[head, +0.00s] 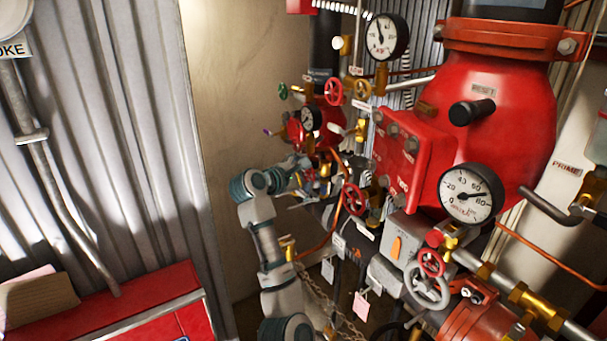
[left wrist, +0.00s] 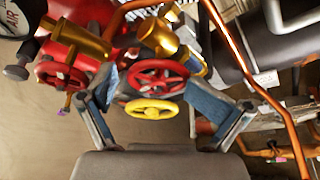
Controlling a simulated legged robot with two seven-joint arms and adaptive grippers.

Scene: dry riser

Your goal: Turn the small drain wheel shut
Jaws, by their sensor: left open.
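Several small handwheels show, and I cannot tell for sure which is the drain wheel. In the left wrist view, a red handwheel (left wrist: 158,76) and a yellow handwheel (left wrist: 152,109) sit close together, in line with the gap between the fingers of my left gripper (left wrist: 150,86). The fingers are spread wide, one on each side, and grasp nothing. Whether they touch a wheel is not clear. In the head view, my left gripper (head: 306,181) is at the pipework left of the red wheel (head: 353,199), partly lost among fittings. My right gripper is out of view.
A large red valve body (head: 510,130) with a gauge (head: 467,194) stands at the right. A grey handwheel (head: 427,286) and a small red one (head: 432,262) are below it. A copper pipe (left wrist: 248,70) runs right of my fingers. A red box (head: 130,310) stands lower left.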

